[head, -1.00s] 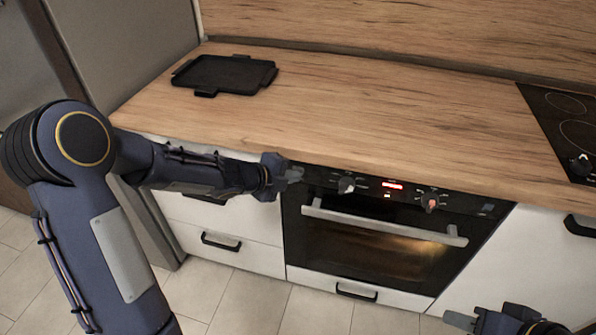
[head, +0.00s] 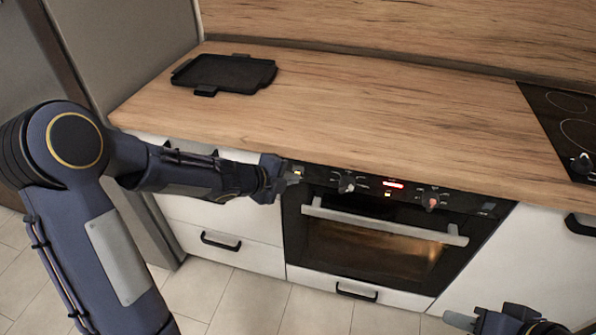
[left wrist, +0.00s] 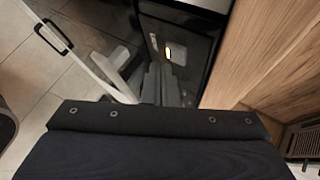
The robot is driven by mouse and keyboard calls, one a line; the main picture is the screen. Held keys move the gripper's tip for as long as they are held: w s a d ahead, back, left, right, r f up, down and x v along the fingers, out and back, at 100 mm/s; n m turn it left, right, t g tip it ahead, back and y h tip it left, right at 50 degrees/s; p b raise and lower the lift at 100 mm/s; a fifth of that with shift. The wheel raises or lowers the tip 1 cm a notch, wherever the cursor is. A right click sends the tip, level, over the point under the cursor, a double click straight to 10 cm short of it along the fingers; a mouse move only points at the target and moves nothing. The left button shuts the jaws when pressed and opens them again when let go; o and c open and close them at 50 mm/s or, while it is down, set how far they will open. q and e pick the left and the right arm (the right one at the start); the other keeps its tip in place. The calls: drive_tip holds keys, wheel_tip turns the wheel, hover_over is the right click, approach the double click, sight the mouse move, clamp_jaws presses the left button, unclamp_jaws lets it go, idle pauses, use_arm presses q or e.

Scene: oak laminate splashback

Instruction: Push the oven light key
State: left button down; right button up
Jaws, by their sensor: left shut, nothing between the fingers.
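The oven's black control panel (head: 460,203) runs under the worktop edge. A small key with a lit mark (head: 298,169) sits at its left end; I take it as the oven light key. In the left wrist view this key (left wrist: 178,56) is a grey rectangle with a yellow-white lit mark, just beyond the fingertips. My left gripper (head: 294,178) is shut and empty, its tips right at the key; I cannot tell whether they touch. It also shows in the left wrist view (left wrist: 162,78). My right gripper (head: 458,320) is at the lower right, its jaw opening unclear.
Two knobs (head: 346,184) (head: 432,201) and a red display (head: 393,184) are further right on the panel. The oven handle (head: 385,222) juts out below. The worktop (head: 380,110) overhangs above, with a black tray (head: 222,73) at the back left.

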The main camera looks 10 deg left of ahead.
use_arm(q)
drive_tip(key=s+b, duration=0.2)
drive_tip(key=s, duration=0.4)
drive_tip(key=shift+a, duration=0.15)
idle(0.5)
drive_tip(key=s+a+r+n+y+p, duration=0.65)
drive_tip(key=s+a+r+n, duration=0.25)
drive_tip(key=a+r+n, duration=0.4)
drive_tip(key=s+d+r+n+g+h+p, duration=0.1)
drive_tip(key=s+d+n+g+p, duration=0.1)
drive_tip(key=s+d+n, duration=0.2)
drive_tip(key=s+d+r+n+g+h+p, duration=0.1)
drive_tip(key=s+d+n, duration=0.3)
drive_tip(key=s+n, duration=0.4)
drive_tip(key=s+r+h+p, duration=0.1)
drive_tip(key=s, duration=0.2)
drive_tip(key=shift+s+d+r+n+g, duration=0.15)
drive_tip(key=shift+s+r+n+g, duration=0.15)
drive_tip(key=shift+s+g, duration=0.1)
